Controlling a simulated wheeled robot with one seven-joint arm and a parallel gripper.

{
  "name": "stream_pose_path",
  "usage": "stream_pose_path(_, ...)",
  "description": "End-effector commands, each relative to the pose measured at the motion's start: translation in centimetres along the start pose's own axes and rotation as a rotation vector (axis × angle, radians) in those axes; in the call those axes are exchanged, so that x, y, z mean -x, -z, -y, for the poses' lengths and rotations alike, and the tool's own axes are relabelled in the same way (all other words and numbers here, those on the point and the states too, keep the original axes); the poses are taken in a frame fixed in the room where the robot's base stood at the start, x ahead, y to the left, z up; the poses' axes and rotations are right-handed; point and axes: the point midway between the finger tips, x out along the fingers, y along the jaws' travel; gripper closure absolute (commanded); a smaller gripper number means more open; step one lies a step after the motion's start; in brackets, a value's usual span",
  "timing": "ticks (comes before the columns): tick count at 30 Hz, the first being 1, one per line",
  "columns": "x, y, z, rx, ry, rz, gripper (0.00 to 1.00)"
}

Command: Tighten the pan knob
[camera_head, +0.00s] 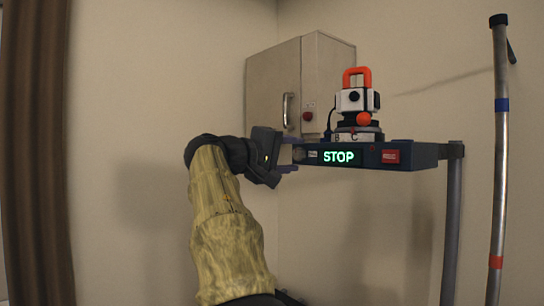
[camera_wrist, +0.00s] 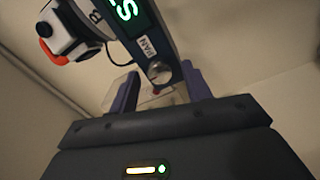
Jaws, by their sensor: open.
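The pan knob (camera_wrist: 159,72) is a small round silver knob beside a PAN label (camera_wrist: 145,47) on the end of the dark blue bar (camera_head: 415,152). In the wrist view it sits between the two purple fingers of my gripper (camera_wrist: 161,80), with visible gaps to either side. I cannot tell how deep it lies between them. In the head view my gripper (camera_head: 289,154) is open at the bar's left end, and the knob cannot be made out there.
The bar carries a green STOP display (camera_head: 339,157) and a red label (camera_head: 390,157). A white and black instrument with an orange handle (camera_head: 357,76) stands on it. A grey cabinet (camera_head: 273,80) hangs behind. A pole (camera_head: 499,150) stands at the right.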

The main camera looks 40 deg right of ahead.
Motion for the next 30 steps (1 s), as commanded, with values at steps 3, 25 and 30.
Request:
stream_pose_path(3,1.1,0.0,0.1,-0.002,0.001,-0.003,0.51)
stream_pose_path(25,15.0,0.1,0.2,0.0,0.002,-0.004,0.51)
stream_pose_path(30,16.9,0.1,0.1,0.0,0.001,-0.002,0.51)
